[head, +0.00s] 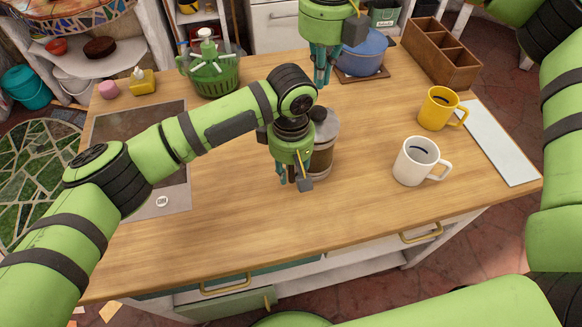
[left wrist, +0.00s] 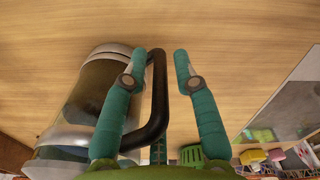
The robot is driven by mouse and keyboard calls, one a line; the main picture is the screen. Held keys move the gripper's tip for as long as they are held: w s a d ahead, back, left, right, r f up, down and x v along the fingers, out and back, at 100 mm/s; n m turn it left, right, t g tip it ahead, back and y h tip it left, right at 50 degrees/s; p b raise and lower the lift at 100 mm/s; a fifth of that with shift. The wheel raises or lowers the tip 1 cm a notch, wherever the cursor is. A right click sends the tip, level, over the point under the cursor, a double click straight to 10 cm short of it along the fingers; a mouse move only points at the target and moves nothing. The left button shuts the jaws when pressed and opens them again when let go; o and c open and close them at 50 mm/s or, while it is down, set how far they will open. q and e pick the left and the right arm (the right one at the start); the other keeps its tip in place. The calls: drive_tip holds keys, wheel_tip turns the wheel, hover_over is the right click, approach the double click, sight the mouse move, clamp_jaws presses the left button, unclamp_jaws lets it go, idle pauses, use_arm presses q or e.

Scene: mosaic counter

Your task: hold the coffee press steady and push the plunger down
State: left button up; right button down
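The coffee press (head: 323,152) stands upright on the wooden counter, a glass cylinder with a metal frame, partly hidden behind my left arm. A dark knob (head: 318,113) shows at its top; how far up the plunger is I cannot tell. My left gripper (head: 293,184) is low at the near-left side of the press. In the left wrist view, the press body (left wrist: 88,100) is at left and its black handle (left wrist: 159,95) lies between the spread fingers of my left gripper (left wrist: 160,58). My right gripper (head: 321,82) points down behind the press, apart from it; its finger gap is unclear.
A white mug (head: 412,165) and yellow mug (head: 436,108) stand right of the press, near a white board (head: 500,145). A blue pot (head: 363,55) and wooden divided box (head: 440,55) are behind. The front counter is clear.

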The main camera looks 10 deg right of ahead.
idle(0.3)
use_arm(q)
wheel_tip(320, 180, up, 12)
idle(0.4)
